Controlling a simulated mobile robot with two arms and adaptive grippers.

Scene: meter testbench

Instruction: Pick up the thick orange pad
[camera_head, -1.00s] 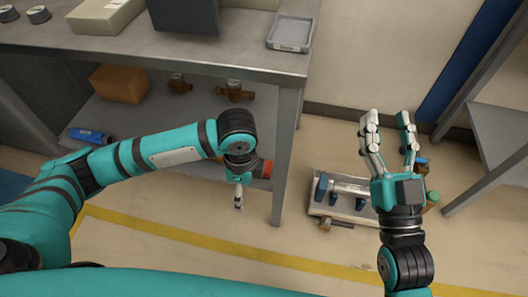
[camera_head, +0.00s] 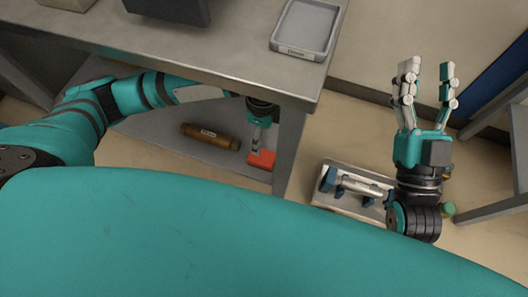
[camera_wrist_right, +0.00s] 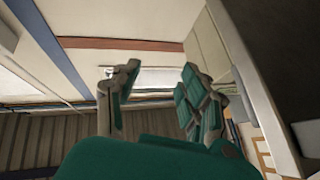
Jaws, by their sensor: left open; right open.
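The thick orange pad (camera_head: 262,158) lies at the right end of the lower shelf, close to the table leg. My left gripper (camera_head: 258,144) reaches in under the tabletop, its fingers pointing down at the pad's back edge. Its jaws are open; whether a finger touches the pad cannot be told, and the tabletop edge hides part of the wrist. My right gripper (camera_head: 428,84) is raised, open and empty, over the floor at the right. Its spread fingers also show in the right wrist view (camera_wrist_right: 155,98), with nothing between them.
A brown labelled cylinder (camera_head: 211,136) lies on the lower shelf (camera_head: 185,155), left of the pad. The tabletop (camera_head: 240,62) overhangs the left arm. A grey tray (camera_head: 274,43) stands on top. A tool crate (camera_head: 316,199) sits on the floor at the right.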

